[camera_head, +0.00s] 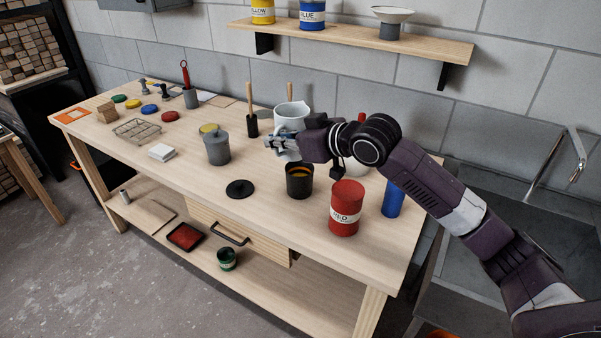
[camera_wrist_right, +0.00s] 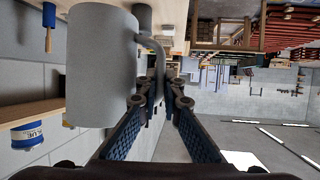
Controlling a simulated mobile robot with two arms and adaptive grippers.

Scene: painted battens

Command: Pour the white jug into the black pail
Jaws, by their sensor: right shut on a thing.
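The white jug (camera_head: 291,113) is at the middle of the bench, behind the black pail, and looks roughly upright. My right gripper (camera_head: 283,142) is shut on its handle (camera_wrist_right: 157,55). The jug's pale body (camera_wrist_right: 100,65) fills the left of the right wrist view. My gripper hides the jug's lower part in the head view, so I cannot tell whether it touches the bench. The black pail (camera_head: 300,187) stands open on the bench, in front of the jug, with something orange showing inside. My left gripper is not in view.
A red can (camera_head: 346,208) stands right of the pail and a blue cylinder (camera_head: 394,198) beyond it. A black lid (camera_head: 240,189) lies left of the pail. A wall shelf (camera_head: 350,41) holds cans. The bench's front middle is clear.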

